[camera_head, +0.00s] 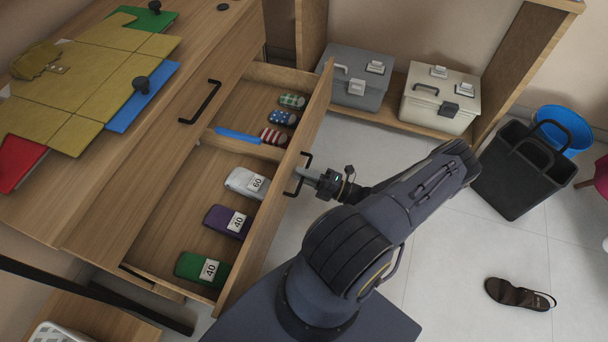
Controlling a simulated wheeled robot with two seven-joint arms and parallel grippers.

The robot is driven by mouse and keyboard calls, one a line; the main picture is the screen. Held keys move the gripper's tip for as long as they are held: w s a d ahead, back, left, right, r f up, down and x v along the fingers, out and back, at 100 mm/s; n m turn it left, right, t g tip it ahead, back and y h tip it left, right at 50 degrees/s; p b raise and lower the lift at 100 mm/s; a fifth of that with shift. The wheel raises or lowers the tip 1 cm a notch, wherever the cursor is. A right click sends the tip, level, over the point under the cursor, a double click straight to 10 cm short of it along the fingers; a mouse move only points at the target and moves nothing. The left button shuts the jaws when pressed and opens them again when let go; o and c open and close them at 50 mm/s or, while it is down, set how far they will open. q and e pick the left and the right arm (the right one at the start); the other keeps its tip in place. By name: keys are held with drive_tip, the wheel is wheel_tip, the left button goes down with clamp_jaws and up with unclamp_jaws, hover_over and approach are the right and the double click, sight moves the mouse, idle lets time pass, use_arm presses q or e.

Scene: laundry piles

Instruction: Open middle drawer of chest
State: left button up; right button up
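The wooden chest (88,208) fills the left side. A drawer below its closed upper drawer stands pulled out, its front panel (272,212) well away from the chest. The fingertips are small in view. My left gripper is not in view.
The upper drawer has its own handle (205,105). Grey (345,80) and cream boxes (425,108) stand on a low shelf. A black bag (510,180), a blue bucket (562,130) and a sandal (518,295) are on the floor at right.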

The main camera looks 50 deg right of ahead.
drive_tip(key=v, duration=0.8)
idle(0.6)
